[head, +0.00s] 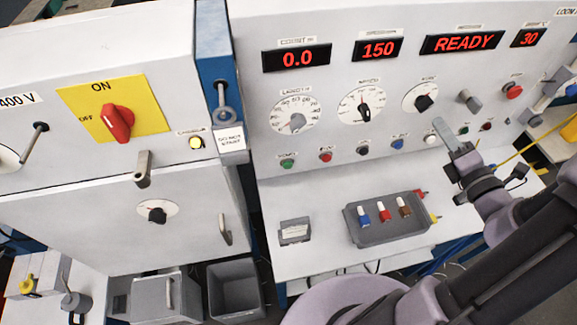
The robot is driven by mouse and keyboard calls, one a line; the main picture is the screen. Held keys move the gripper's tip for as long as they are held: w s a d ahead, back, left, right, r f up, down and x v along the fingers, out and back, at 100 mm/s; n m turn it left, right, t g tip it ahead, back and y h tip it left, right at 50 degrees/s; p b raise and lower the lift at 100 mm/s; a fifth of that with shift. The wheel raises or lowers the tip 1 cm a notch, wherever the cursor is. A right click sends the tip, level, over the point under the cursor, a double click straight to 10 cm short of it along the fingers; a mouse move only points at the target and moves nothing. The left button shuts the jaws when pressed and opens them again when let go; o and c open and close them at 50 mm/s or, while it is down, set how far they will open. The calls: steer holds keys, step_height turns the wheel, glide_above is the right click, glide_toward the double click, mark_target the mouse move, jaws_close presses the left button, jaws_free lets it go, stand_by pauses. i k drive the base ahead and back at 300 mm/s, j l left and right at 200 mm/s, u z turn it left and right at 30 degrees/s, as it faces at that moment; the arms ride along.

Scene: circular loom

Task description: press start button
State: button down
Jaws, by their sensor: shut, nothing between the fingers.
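The control panel (330,110) has a row of small push buttons along its lower part. A green button (287,163) sits at the left end of the row, and a red button (326,157) is just right of it. A second green button (463,130) is on the right, near a small red one (487,126). The labels above them are too small to read, so I cannot tell which is the start button. My gripper (439,124) is shut and empty, in front of the panel's right part, right of the white button (430,139). I cannot tell whether it touches the panel.
Displays read 0.0, 150, READY (463,43) and 30. Dials and a red knob (513,91) are on the panel. A grey tray (376,236) with several coloured pieces lies on the shelf below. A cabinet with a red rotary switch (117,122) stands left, beside a "do not start" tag (231,139).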

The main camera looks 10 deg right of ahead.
mark_target(287, 165)
steer(key=k+j+u, duration=0.1)
steer(key=u, duration=0.25)
steer(key=k+j+u, duration=0.15)
steer(key=u, duration=0.2)
steer(key=k, duration=0.1)
